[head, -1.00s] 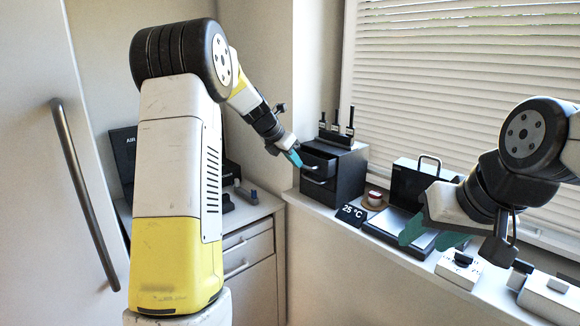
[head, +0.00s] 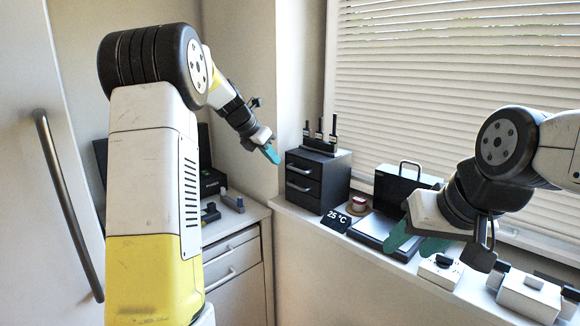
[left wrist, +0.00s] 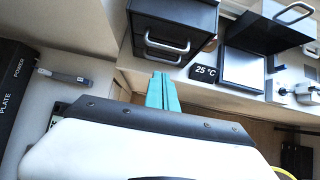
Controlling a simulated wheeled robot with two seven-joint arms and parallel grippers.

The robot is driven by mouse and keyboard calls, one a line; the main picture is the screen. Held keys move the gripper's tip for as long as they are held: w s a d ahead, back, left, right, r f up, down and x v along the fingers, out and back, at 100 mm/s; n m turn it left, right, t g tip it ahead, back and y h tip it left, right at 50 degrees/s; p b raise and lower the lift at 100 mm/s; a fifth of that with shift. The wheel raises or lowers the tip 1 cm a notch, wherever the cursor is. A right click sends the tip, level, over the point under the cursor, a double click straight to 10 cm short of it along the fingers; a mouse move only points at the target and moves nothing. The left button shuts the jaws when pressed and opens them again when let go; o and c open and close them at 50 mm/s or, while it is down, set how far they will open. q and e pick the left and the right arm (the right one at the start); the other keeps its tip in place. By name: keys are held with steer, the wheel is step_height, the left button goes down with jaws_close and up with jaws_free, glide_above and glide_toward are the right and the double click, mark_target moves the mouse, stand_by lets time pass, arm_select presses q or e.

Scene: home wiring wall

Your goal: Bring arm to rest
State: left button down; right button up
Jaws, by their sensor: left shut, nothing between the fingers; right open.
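My left gripper (head: 271,153) is in the upper middle of the head view, its teal fingers shut together and empty. It hangs in front of the wall corner, left of the black drawer unit (head: 318,179) and apart from it. In the left wrist view the teal fingers (left wrist: 162,92) are side by side, below the drawer unit (left wrist: 172,30). My right gripper (head: 415,240) is at the right of the head view with its teal fingers apart. It is in front of the black case and the flat tray, and nothing shows between its fingers.
A 25 °C display (head: 338,219), a small spool (head: 358,205) and an open black case (head: 400,190) stand on the sill. White boxes (head: 528,297) are at the lower right. A tall door handle (head: 68,205) is at the left. A side counter (head: 240,217) holds small dark items.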

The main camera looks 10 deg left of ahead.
arm_select(q)
steer(key=s+r+m, duration=0.3)
steer(key=s+m, duration=0.1)
steer(key=s, duration=0.3)
steer(key=s+r+m, duration=0.4)
steer(key=s, duration=0.3)
steer(key=s+d+f+m+y, duration=0.1)
steer(key=s+f+m, duration=0.3)
steer(key=s+m, duration=0.6)
steer(key=s+d+f+m+y, duration=0.1)
steer(key=s+f+m, duration=0.2)
steer(key=s+m, duration=0.8)
steer(key=s, duration=0.4)
steer(key=shift+d+f, duration=0.25)
steer(key=shift+f, duration=0.15)
steer(key=shift+s, duration=0.1)
